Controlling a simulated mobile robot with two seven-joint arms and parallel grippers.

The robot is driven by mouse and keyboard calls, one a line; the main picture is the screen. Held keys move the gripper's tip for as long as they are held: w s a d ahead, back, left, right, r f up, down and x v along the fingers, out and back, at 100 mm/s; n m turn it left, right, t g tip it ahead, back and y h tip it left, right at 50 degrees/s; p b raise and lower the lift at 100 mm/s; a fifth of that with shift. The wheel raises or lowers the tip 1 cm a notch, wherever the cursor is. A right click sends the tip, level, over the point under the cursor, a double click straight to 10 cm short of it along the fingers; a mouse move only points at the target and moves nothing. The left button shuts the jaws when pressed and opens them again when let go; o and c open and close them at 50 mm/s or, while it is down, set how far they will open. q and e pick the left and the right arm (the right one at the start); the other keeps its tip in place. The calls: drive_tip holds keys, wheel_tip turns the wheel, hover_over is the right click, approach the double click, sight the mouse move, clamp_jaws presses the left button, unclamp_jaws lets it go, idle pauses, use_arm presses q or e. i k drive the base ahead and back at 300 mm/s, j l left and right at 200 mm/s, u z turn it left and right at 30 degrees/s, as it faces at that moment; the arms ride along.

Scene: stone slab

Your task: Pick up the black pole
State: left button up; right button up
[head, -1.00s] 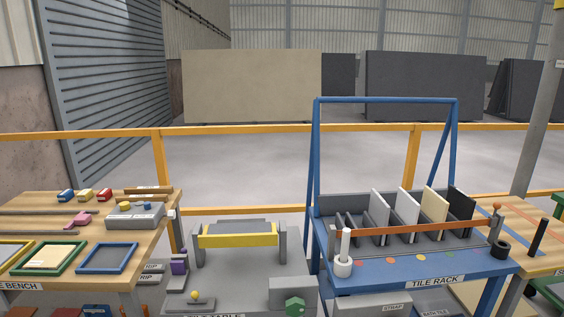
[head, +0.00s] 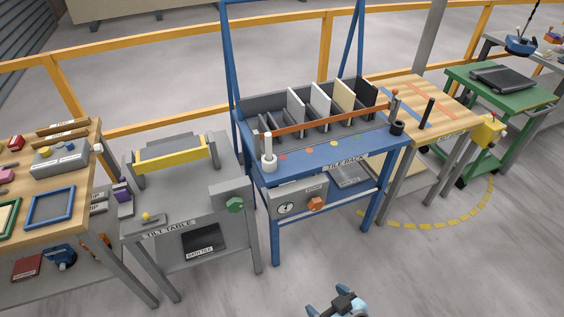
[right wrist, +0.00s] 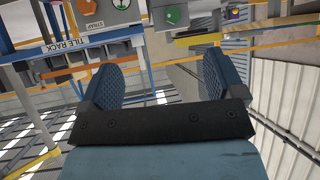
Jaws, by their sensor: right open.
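A black pole (head: 428,111) stands upright on the wooden-topped table (head: 415,90) to the right of the blue tile rack in the head view. Its lower end meets the tabletop; whether it sits in a holder is too small to tell. My right gripper (head: 336,302) shows at the bottom edge of the head view, in front of the tile rack and well apart from the pole. In the right wrist view its two blue fingers (right wrist: 160,82) are spread with nothing between them. The pole cannot be made out in that view. My left gripper is not in view.
The blue tile rack (head: 310,168) holds several upright tiles, a white post (head: 268,150) and a black cup (head: 397,128). A grey tilt table (head: 190,205) stands left of it. A green cart (head: 470,90) stands at the right. The floor in front is open.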

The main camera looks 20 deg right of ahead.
sight(431, 101)
drive_tip(key=i+j+z, duration=0.5)
drive_tip(key=i, duration=0.2)
drive_tip(key=z, duration=1.35)
